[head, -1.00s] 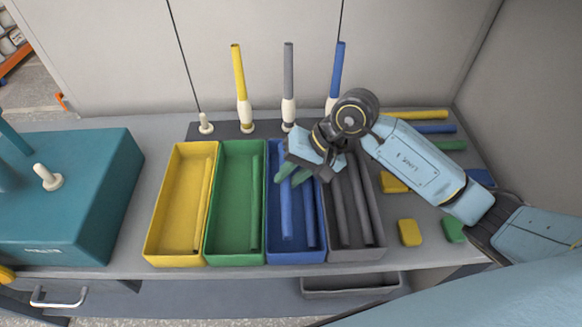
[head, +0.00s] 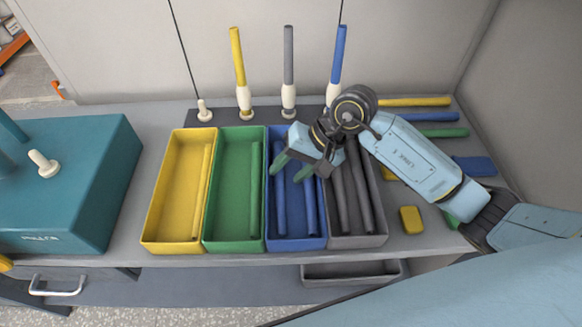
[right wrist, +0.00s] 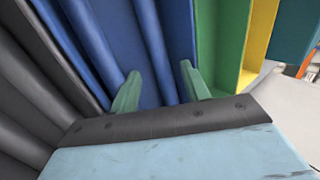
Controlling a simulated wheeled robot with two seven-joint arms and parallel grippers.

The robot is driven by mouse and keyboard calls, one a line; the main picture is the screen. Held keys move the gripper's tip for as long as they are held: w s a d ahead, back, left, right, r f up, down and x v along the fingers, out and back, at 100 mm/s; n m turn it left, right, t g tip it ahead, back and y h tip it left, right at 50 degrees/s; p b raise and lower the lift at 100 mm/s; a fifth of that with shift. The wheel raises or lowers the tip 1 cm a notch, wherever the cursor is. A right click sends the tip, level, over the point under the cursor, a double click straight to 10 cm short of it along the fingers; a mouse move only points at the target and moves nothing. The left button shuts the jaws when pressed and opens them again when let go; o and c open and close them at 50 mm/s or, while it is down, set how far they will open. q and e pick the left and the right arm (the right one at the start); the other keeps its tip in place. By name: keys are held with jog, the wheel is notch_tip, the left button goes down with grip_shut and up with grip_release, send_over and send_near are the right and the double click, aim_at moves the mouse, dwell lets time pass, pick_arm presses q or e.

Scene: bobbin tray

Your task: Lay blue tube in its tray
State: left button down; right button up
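The blue tray (head: 296,243) stands between the green and grey trays. A blue tube (head: 280,205) lies lengthwise in its left part, and a second blue tube (head: 310,208) lies to its right. Another blue tube (head: 339,55) stands upright on a pale holder at the back. My right gripper (head: 288,172) is open over the far part of the blue tray. In the right wrist view its green fingers are apart, with the nearer blue tube (right wrist: 153,45) between and below them, and it holds nothing. My left gripper is not in view.
Yellow (head: 172,248), green (head: 233,245) and grey (head: 357,241) trays flank the blue one, holding tubes. Yellow (head: 236,55) and grey (head: 288,55) tubes stand behind. A teal box (head: 85,190) is at left. Loose tubes and blocks lie at right.

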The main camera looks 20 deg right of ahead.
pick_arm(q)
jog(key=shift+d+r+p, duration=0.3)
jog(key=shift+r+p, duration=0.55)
pick_arm(e)
jog(key=v, duration=2.1)
jog(key=shift+r, duration=0.25)
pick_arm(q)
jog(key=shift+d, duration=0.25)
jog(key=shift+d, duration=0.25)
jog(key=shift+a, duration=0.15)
